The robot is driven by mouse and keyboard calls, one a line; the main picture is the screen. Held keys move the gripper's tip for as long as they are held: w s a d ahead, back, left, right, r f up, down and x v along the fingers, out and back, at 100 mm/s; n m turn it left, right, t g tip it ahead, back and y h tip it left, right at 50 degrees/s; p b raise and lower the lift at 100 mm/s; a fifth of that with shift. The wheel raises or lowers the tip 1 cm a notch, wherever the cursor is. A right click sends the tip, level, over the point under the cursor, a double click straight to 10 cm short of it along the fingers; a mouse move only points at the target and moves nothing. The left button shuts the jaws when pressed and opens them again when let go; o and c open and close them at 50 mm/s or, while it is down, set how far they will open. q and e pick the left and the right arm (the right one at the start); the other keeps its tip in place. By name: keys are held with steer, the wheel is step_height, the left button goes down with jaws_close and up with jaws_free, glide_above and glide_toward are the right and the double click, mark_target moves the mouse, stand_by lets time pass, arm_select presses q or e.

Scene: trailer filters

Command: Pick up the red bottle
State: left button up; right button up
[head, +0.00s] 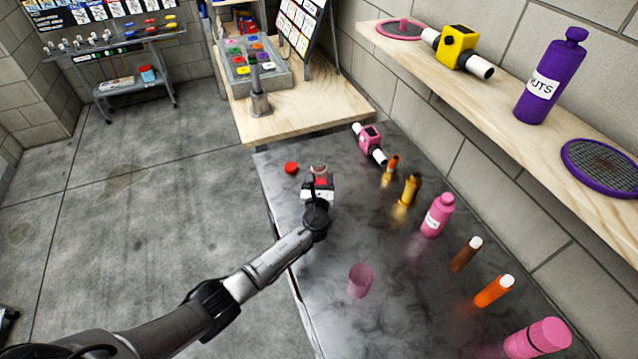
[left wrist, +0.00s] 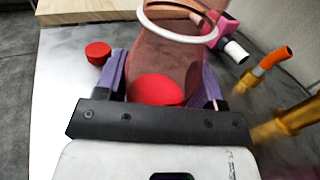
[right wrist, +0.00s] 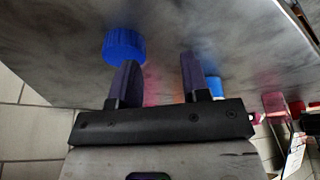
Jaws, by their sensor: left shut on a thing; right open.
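The red bottle (head: 319,170) is at the far left part of the dark table, with my left gripper (head: 318,187) around it. In the left wrist view the bottle (left wrist: 168,58) is a see-through reddish body with solid red low between the fingers and a white ring at its far end. My left gripper (left wrist: 160,85) is shut on it. Its base is hidden, so I cannot tell whether it touches the table. A red cap (head: 291,168) lies just left of it; it also shows in the left wrist view (left wrist: 98,52). My right gripper (right wrist: 157,75) is open and empty.
A wooden shelf (head: 480,110) runs along the wall. A blue cap (right wrist: 125,45) is beyond my right fingers.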

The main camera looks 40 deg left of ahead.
mark_target(318, 179)
arm_select(q)
steer(key=shift+r, duration=0.2)
arm_select(e)
steer(key=shift+r, duration=0.1)
